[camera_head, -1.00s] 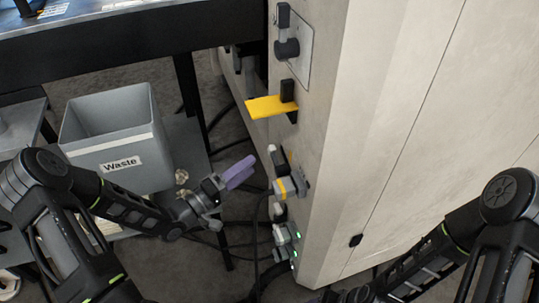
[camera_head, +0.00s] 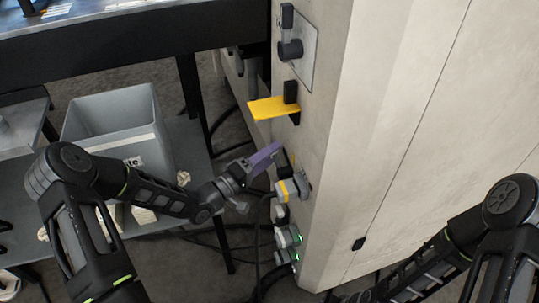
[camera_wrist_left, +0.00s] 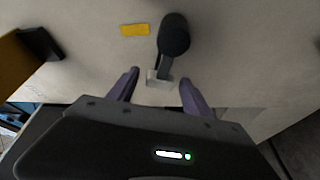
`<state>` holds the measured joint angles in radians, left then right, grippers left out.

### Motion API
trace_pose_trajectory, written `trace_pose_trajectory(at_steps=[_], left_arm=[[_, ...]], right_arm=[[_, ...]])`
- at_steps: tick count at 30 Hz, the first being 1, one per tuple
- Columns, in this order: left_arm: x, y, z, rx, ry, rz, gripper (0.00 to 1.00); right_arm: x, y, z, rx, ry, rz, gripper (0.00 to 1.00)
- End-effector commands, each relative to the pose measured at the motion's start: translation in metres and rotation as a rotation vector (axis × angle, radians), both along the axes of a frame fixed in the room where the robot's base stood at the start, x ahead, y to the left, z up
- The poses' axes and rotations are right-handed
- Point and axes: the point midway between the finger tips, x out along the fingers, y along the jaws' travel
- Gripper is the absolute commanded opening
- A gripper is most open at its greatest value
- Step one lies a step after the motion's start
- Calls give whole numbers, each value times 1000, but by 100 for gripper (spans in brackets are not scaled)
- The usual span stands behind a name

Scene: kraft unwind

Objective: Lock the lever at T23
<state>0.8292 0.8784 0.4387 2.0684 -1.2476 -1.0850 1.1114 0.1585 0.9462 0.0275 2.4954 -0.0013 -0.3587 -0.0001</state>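In the head view my left gripper (camera_head: 265,157) is close to the cabinet face, below the yellow plate, and partly hides the black part there. No T23 marking is legible. My right gripper is out of view; only its arm shows at lower right.
A yellow plate (camera_head: 272,107) juts from the cabinet (camera_head: 385,130) above my left gripper. A rotary handle (camera_head: 289,49) is higher up. Grey connectors (camera_head: 288,236) and cables lie below. A grey waste bin (camera_head: 112,115) stands to the left.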

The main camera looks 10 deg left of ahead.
Motion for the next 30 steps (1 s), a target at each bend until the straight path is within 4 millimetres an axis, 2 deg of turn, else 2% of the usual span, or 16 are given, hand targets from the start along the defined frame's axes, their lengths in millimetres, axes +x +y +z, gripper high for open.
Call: trace_pose_trajectory(at_steps=[2,21,30], left_arm=[[0,0,0,0,0,0,52],[0,0,0,1,-1,0,0],[0,0,0,1,-1,0,0]], right_arm=[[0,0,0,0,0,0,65],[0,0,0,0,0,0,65],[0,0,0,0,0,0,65]])
